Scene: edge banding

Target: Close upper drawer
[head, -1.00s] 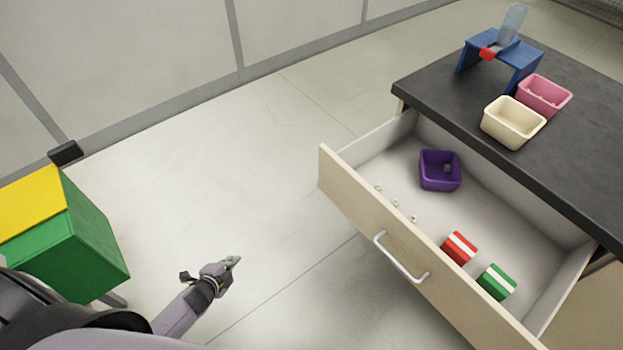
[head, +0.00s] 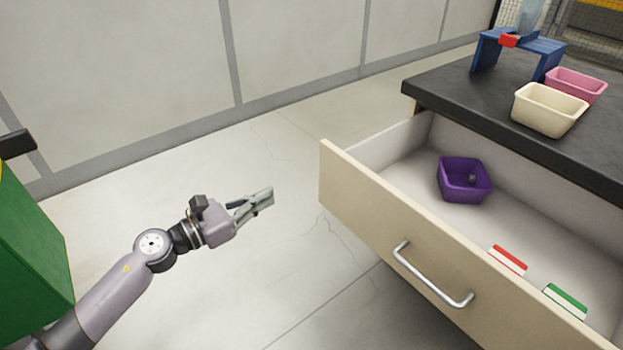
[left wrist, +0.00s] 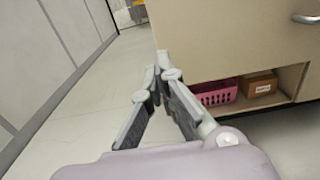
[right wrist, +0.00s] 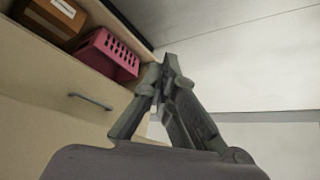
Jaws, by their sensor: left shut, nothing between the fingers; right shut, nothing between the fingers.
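The upper drawer (head: 365,205) is pulled well out from under the dark countertop (head: 470,105). Its beige front carries a silver handle (head: 430,275). Inside are a purple bin (head: 463,180), a red-and-white block (head: 507,260) and a green-and-white block (head: 566,300), partly hidden by the front. My left gripper (head: 267,193) is shut and empty, to the left of the drawer front and apart from it. It also shows shut in the left wrist view (left wrist: 158,70). My right gripper (right wrist: 165,72) is shut and empty in the right wrist view, and does not show in the head view.
On the countertop stand a cream bin (head: 548,112), a pink bin (head: 577,86) and a blue stand (head: 520,52). A green box (head: 30,260) is at the left. A pink basket (left wrist: 215,95) and a cardboard box (left wrist: 260,84) sit on a low shelf. The floor before the drawer is clear.

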